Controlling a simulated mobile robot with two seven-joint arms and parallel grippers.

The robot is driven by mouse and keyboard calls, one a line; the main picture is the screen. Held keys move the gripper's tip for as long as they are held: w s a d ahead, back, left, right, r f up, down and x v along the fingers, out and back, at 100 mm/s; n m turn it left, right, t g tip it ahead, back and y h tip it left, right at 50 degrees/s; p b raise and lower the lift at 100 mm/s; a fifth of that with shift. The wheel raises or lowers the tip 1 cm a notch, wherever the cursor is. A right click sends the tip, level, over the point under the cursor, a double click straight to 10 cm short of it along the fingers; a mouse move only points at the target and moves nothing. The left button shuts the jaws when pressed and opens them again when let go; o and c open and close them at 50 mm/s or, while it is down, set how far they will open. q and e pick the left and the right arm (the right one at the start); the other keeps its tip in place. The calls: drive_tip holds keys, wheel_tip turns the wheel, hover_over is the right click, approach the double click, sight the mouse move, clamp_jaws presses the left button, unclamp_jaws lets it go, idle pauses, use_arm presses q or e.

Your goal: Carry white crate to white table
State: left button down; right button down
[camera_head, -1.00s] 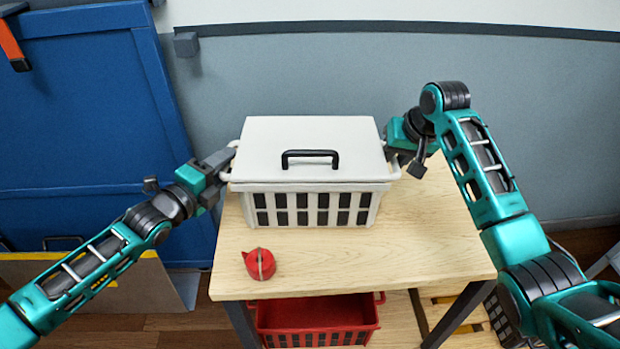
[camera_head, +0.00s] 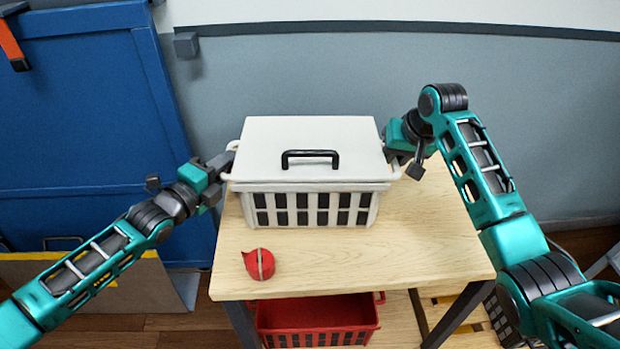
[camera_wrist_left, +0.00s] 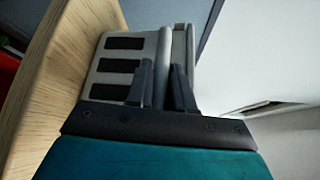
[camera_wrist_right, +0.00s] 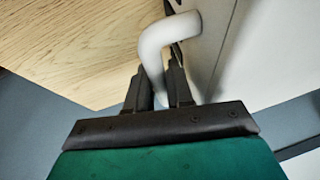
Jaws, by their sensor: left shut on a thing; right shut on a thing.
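The white crate (camera_head: 312,190), with dark slots, a white lid (camera_head: 270,150) and a black lid handle (camera_head: 310,154), stands upright on a wooden-topped table (camera_head: 420,235). No white table is in view.
A red tape measure-like object (camera_head: 259,264) lies on the tabletop in front of the crate. A red crate (camera_head: 315,312) sits below the tabletop. A blue panel (camera_head: 80,110) leans at left, and a grey wall (camera_head: 300,75) stands behind. The tabletop's right front is clear.

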use_arm(q)
drive_tip(key=shift+r, duration=0.15)
use_arm(e)
drive_tip(key=shift+r, duration=0.15)
